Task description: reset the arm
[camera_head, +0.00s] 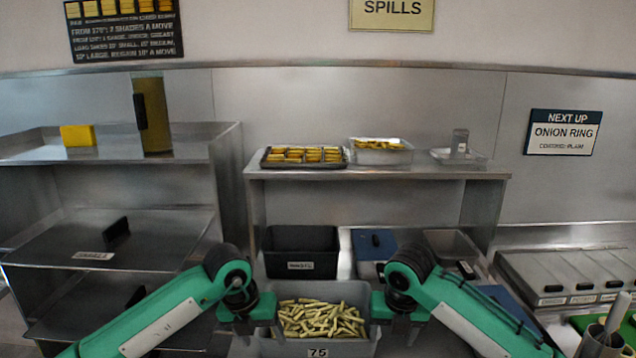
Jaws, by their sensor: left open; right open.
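My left gripper (246,326) comes in from the left on a green arm. It points down beside the left end of a grey bin of fries (318,350), which carries a "75" label. My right gripper (400,326) comes in from the right and points down near the bin's right end. Both grippers are open, and I see nothing held in either. The fingertips are small and dark in this view, and I cannot tell whether they touch the bin.
A black bin (301,252) stands behind the fries. A raised shelf (420,172) holds a dark tray (304,157) and a clear container (381,151) of yellow food. A metal rack (120,235) is at the left. Lidded compartments (570,270) are at the right.

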